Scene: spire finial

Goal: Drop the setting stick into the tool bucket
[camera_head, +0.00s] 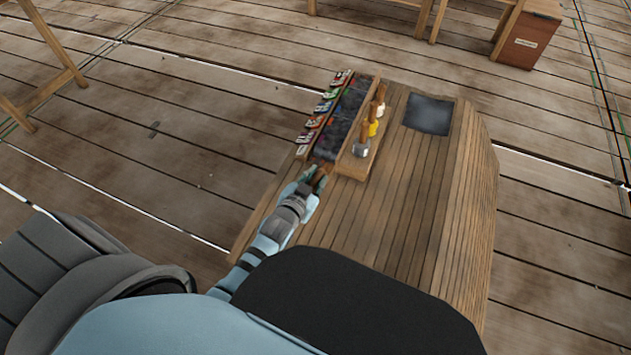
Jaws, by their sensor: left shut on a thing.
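My left gripper (316,179) reaches over the near left end of the wooden bench (400,220), close to the near end of a dark tray (345,118). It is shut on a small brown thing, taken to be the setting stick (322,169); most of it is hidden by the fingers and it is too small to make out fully. I cannot tell whether it touches the tray or bench. No tool bucket can be made out for sure. My right gripper is not in view.
Several small coloured pieces (315,121) line the tray's left side. A wooden rack (354,164) with several handled tools stands along its right. A dark square pad (428,114) lies at the bench's far right. A reddish-brown labelled box (526,42) stands on the plank floor, back right.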

